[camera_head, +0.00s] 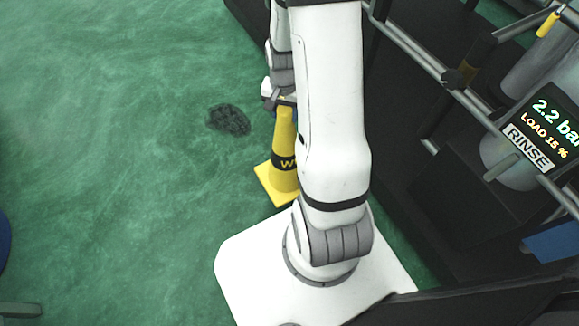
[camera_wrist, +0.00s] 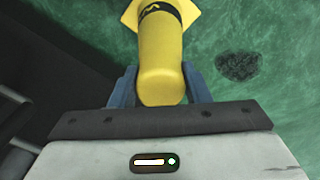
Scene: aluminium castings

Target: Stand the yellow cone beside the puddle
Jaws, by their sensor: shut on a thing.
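The yellow cone (camera_head: 284,150) has a square base and a dark band with lettering. In the head view it is upright, to the right of the dark puddle (camera_head: 229,120) and apart from it. My arm hides part of the cone's right side. My gripper (camera_head: 280,103) is shut on the cone's upper end. In the wrist view the cone (camera_wrist: 162,60) sits between the blue fingers of my gripper (camera_wrist: 160,88), its base pointing away. The puddle also shows in the wrist view (camera_wrist: 238,67), to the right of the cone. I cannot tell whether the base touches the floor.
The green floor (camera_head: 120,180) is wide and clear to the left of the puddle. Dark machinery with a metal rail (camera_head: 415,50) and a RINSE display panel (camera_head: 541,128) stands on the right. A blue object (camera_head: 3,240) shows at the left edge.

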